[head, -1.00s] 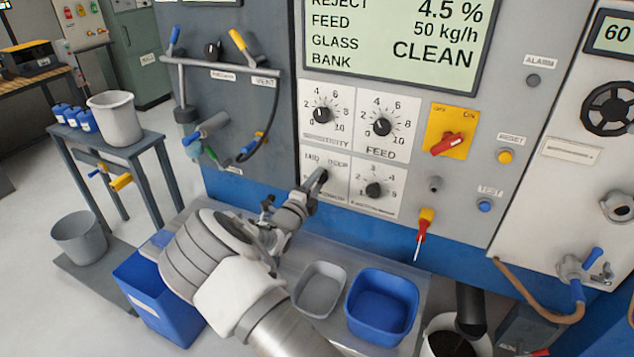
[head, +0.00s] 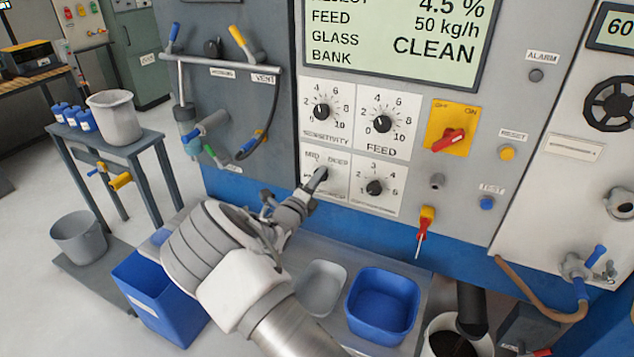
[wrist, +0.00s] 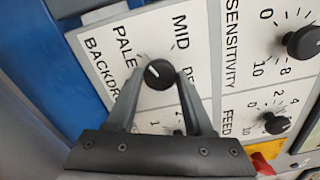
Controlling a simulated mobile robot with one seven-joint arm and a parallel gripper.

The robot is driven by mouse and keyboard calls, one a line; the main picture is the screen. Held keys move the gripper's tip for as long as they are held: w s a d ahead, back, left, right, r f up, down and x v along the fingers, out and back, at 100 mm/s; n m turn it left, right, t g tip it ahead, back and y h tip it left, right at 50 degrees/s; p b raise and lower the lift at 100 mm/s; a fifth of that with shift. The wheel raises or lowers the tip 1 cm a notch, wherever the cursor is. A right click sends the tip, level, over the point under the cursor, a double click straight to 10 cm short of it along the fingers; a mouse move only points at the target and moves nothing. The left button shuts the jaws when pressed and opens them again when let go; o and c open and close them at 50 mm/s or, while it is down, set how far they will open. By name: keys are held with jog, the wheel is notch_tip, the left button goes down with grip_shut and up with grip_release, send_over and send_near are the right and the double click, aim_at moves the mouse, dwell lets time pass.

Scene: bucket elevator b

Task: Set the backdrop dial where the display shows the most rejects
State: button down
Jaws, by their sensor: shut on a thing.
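The backdrop dial (wrist: 158,75) is a black round knob on a white plate with the words PALE, MID and DEEP. In the wrist view my gripper (wrist: 160,78) has one finger on each side of it and is shut on it. The dial's white mark points toward the PALE side. In the head view my gripper (head: 317,181) reaches the lower left plate and mostly hides the dial. The display (head: 395,35) reads 4.5 % on its top line, whose label is cut off, then feed 50 kg/h and glass bank CLEAN.
The sensitivity dial (head: 321,111) is just above, the feed dial (head: 381,124) above right, and another dial (head: 375,187) close on the right. A red switch (head: 449,139) is farther right. A blue tub (head: 383,305) and a grey tub (head: 322,289) stand below.

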jog(key=shift+f+m+b, duration=0.1)
jog(key=shift+m+b, duration=15.5)
jog(key=shift+b, duration=2.75)
jog(key=shift+c, duration=1.4)
grip_release()
